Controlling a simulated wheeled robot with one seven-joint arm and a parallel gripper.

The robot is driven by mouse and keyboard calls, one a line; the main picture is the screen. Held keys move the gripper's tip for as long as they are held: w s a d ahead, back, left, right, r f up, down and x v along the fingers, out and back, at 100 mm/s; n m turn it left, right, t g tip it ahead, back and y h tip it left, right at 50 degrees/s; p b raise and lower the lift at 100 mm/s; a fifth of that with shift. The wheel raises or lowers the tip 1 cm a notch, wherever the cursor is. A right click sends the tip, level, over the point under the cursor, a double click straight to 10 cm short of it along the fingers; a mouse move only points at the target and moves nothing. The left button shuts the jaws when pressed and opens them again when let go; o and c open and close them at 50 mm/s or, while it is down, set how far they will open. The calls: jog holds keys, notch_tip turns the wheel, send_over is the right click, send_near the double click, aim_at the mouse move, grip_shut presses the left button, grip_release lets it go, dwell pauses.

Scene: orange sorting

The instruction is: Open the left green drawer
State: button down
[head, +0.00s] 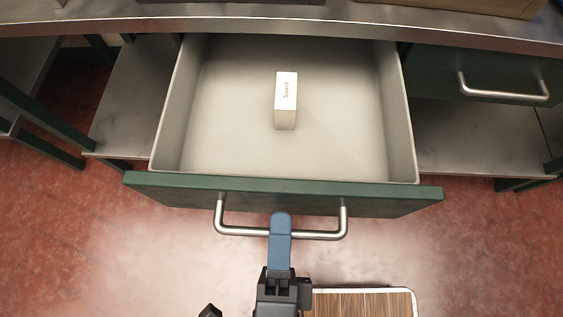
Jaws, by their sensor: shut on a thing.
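The left green drawer (390,194) is pulled well out from under the steel counter, and its pale grey inside shows. A small white box (286,101) with print on it stands inside, a little behind the middle. My gripper (280,222) is at the middle of the drawer's silver bar handle (331,234). It is shut on the handle, with one blue finger lying over the bar. The other finger is hidden beneath it.
A second green drawer (480,72) with a silver handle is shut at the right. A steel counter (230,20) runs above, with grey lower shelves (462,140) on both sides. A wooden-topped piece (365,304) with a pale rim shows at the bottom. The red floor is otherwise clear.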

jog(key=shift+s, duration=0.3)
jog(key=c, duration=1.2)
grip_release()
jog(key=s, duration=0.2)
jog(key=s+f, duration=0.1)
jog(key=s, duration=0.2)
jog(key=s+b, duration=0.1)
jog(key=s, duration=0.1)
jog(key=shift+s+a+f, duration=0.2)
jog(key=shift+s+f, duration=0.1)
jog(key=shift+s, duration=0.05)
